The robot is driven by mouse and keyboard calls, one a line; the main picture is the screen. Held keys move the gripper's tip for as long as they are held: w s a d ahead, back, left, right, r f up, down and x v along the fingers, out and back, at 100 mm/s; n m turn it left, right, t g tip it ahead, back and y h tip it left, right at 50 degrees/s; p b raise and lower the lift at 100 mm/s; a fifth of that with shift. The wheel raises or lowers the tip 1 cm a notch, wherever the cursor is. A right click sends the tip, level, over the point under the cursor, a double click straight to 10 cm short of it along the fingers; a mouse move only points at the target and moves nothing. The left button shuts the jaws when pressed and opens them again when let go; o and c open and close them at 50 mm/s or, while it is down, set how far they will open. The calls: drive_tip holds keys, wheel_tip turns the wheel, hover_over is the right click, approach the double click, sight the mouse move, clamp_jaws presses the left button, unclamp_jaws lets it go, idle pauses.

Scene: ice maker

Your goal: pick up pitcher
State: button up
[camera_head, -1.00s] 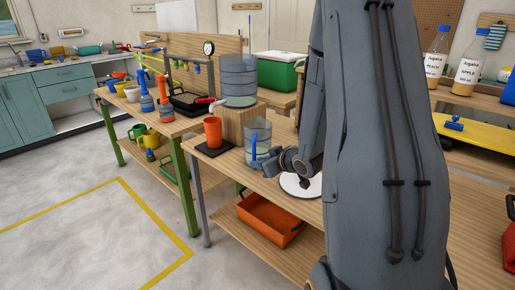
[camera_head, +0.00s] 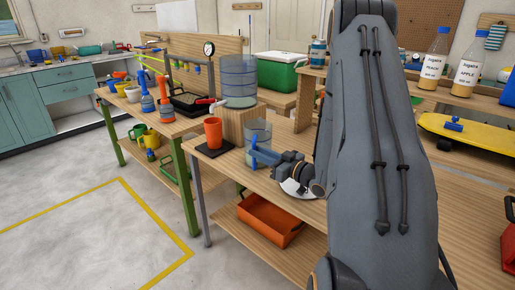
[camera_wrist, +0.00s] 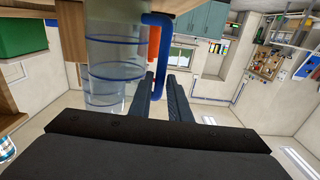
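The pitcher (camera_head: 258,134) is clear with blue rings and a blue handle, and stands upright on the wooden workbench. My gripper (camera_head: 258,157) is at its handle side, coming in from the right. In the wrist view the pitcher (camera_wrist: 110,62) looks upside down at the left. Its blue handle (camera_wrist: 160,50) runs down between the two dark fingers of my gripper (camera_wrist: 163,85). The fingers are close to the handle on both sides. I cannot tell whether they press on it.
An orange cup (camera_head: 213,133) on a dark pad and a large clear container (camera_head: 238,80) on a wooden block stand close by. An orange bin (camera_head: 270,220) sits on the shelf below. Bottles (camera_head: 434,62) stand at the right.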

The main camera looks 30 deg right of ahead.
drive_tip(key=x, duration=0.6)
drive_tip(key=shift+w+p, duration=0.2)
drive_tip(key=shift+p, duration=0.15)
drive_tip(key=shift+a, duration=0.1)
drive_tip(key=shift+c, duration=0.3)
clamp_jaws()
idle(0.8)
